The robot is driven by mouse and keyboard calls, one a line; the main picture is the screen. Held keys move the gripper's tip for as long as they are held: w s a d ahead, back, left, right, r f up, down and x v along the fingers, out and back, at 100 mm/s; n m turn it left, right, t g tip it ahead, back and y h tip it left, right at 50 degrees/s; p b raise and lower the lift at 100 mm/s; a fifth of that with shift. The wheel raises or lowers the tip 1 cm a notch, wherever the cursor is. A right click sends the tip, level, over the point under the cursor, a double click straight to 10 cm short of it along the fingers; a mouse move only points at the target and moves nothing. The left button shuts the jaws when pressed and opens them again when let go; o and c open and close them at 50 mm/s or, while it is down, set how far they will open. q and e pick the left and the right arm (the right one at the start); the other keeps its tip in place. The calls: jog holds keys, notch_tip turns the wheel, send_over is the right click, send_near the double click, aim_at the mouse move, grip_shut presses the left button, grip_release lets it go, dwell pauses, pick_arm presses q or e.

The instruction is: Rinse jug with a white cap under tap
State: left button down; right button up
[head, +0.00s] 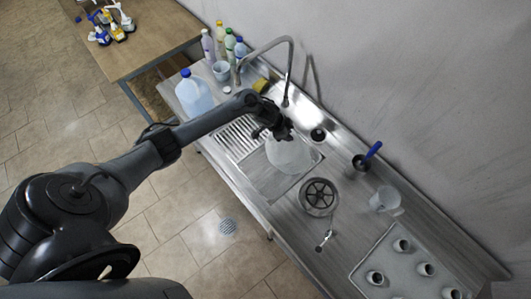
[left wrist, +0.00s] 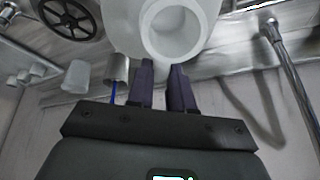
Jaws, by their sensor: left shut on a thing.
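A translucent white jug (head: 291,157) is at the sink basin (head: 262,177), below my left gripper (head: 279,131). In the left wrist view the jug (left wrist: 125,25) shows a round white ring facing the camera; I cannot tell if it is the cap. The fingers of the left gripper (left wrist: 164,85) are close together against the jug, shut on it, with their tips partly hidden. The curved metal tap (head: 290,70) stands behind the basin, its spout near the gripper; its pipe also shows in the left wrist view (left wrist: 290,75). I see no water running. My right gripper is out of view.
A blue-capped jug (head: 193,97) stands left of the basin, near several bottles (head: 222,42) and a yellow sponge (head: 260,85).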

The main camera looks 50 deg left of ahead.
pick_arm(q)
jog(key=g+y, duration=0.1)
jog(key=g, duration=0.1)
jog(key=shift+w+d+r+g+y, duration=0.1)
jog(key=shift+w+r+g+y, duration=0.1)
jog(key=shift+w+g+y, duration=0.15)
jog(key=shift+s+g+y, duration=0.25)
jog(key=shift+g+y, duration=0.3)
jog(key=shift+g, duration=0.3)
jog(key=shift+f, duration=0.1)
jog(key=c, duration=1.6)
grip_release()
grip_shut()
